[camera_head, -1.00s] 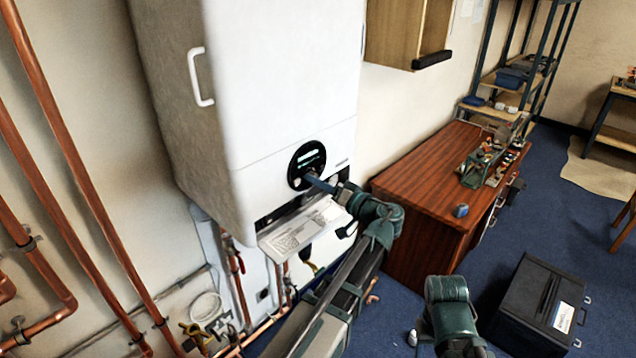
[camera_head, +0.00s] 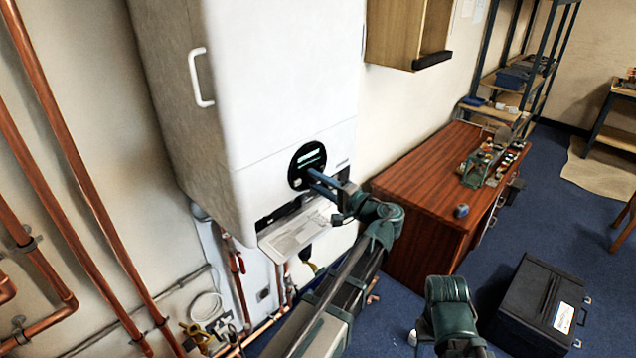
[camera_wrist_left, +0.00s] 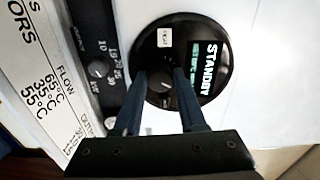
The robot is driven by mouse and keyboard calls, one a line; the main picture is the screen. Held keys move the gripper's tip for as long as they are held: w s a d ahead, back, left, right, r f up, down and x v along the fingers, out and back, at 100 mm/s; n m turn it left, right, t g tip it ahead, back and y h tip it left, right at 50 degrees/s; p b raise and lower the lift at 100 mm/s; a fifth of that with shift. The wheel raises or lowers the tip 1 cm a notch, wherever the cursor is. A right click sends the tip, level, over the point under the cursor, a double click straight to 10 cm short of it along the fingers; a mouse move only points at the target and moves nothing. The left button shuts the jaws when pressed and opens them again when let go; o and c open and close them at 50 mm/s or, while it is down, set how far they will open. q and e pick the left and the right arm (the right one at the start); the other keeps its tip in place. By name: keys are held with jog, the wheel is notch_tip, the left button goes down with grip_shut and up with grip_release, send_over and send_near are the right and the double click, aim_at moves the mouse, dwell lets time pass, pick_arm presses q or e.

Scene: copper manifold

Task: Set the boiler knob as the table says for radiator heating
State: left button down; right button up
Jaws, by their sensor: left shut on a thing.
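The white boiler (camera_head: 290,90) hangs on the wall. Its round black control panel (camera_head: 301,158) has a lit display, which reads STANDBY (camera_wrist_left: 209,68) in the left wrist view. My left gripper (camera_head: 314,177) reaches this panel from the lower right. In the wrist view, its fingers (camera_wrist_left: 166,76) are shut on the knob (camera_wrist_left: 163,88) at the panel's lower part. The fingers hide part of the knob and of the smaller display text. A printed table (camera_wrist_left: 45,70) lists flow values 65°C, 35°C and 55°C, cut off by the frame.
A smaller dial (camera_wrist_left: 97,69) with numbers sits on a dark strip beside the panel. An open white flap (camera_head: 292,233) juts out below the boiler. Copper pipes (camera_head: 75,170) run at left. A wooden desk (camera_head: 425,185) and a black case (camera_head: 530,302) stand at right.

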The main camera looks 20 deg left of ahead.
pick_arm(q)
jog(key=shift+m, duration=0.7)
jog(key=shift+c, duration=2.4)
grip_release()
jog(key=shift+d, duration=0.1)
pick_arm(e)
jog(key=shift+d, duration=0.15)
